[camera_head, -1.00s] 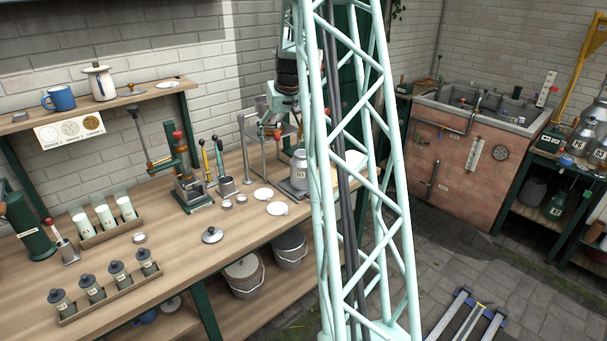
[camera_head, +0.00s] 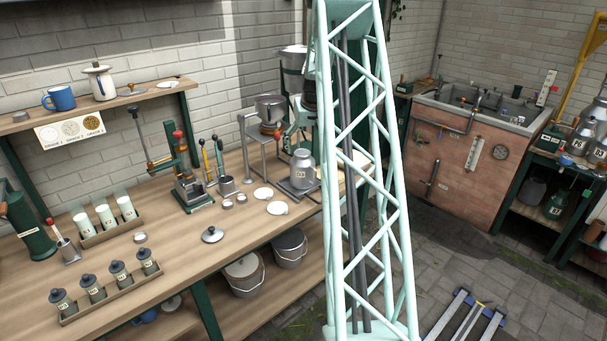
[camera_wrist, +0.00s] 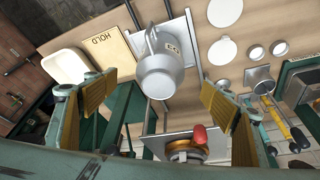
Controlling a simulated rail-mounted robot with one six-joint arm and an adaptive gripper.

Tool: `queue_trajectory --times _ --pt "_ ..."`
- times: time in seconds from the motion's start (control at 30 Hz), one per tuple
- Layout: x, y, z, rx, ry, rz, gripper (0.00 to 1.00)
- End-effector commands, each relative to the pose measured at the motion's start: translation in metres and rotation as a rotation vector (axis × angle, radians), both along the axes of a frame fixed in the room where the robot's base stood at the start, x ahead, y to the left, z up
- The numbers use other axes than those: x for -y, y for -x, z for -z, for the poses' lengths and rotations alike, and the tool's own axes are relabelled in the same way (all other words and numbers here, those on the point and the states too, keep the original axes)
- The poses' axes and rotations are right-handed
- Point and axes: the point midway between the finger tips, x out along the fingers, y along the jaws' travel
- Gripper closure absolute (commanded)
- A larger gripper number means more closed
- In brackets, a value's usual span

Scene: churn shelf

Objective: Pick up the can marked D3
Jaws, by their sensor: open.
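A grey metal milk can (camera_head: 302,172) with a small label stands upright on a square plate at the right end of the bench; its marking is too small to read surely. In the wrist view the can (camera_wrist: 160,78) appears from above, with its handle and label towards the top. My gripper (camera_wrist: 157,84) is open and empty, its yellow-padded fingers to either side of the can in the picture and apart from it. In the head view my gripper is partly hidden by my lattice column. More labelled cans (camera_head: 581,134) stand on the far right bench; their labels are also hard to read.
A stand with a metal pot (camera_head: 270,107) is close behind the can; its red knob (camera_wrist: 199,134) shows near my right finger. A board reading HOLD (camera_wrist: 103,47) and a white tray (camera_wrist: 70,66) lie beside the can. White discs (camera_head: 264,194) lie left of it.

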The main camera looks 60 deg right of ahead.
Motion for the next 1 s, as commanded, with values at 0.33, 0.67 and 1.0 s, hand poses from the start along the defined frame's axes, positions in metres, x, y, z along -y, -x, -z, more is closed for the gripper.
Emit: queue_trajectory --times 0.33,0.67,1.0 --pt "0.003 -0.005 0.015 -0.001 0.000 -0.001 0.23" --pt "0.012 -0.015 0.048 -0.001 0.000 -0.001 0.23" --pt "0.019 -0.024 0.075 -0.001 0.000 -0.001 0.23"
